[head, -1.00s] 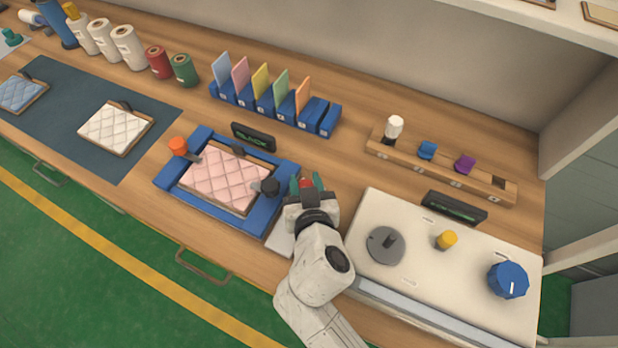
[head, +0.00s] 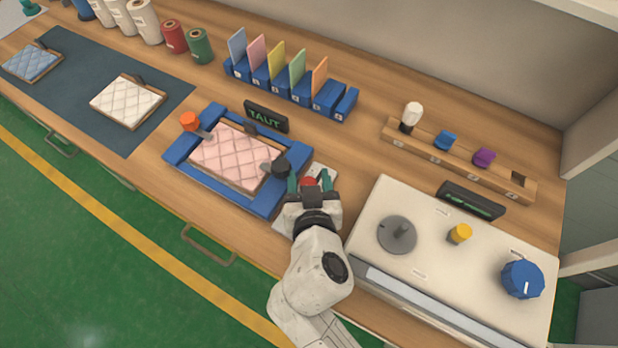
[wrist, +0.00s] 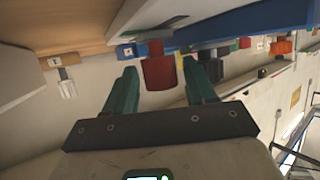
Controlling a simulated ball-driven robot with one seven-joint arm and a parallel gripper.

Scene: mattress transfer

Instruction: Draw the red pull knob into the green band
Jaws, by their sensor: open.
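The red pull knob (wrist: 160,70) shows in the wrist view between the two green fingers of my gripper (wrist: 163,92). The fingers are apart, with a visible gap on each side of the knob. In the head view only a bit of the red knob (head: 309,183) shows between the fingertips of my gripper (head: 311,186). A pale plate (head: 322,172) lies under it, mostly hidden by my arm. The green band cannot be made out in either view. A display (head: 266,117) behind the blue frame reads "TAUT" in green.
A blue frame (head: 178,157) holding a pink quilted pad (head: 235,157) stands just left of my gripper. A white panel (head: 440,255) with a grey dial, yellow knob and blue knob is close on the right. A wooden rack (head: 460,165) stands behind it.

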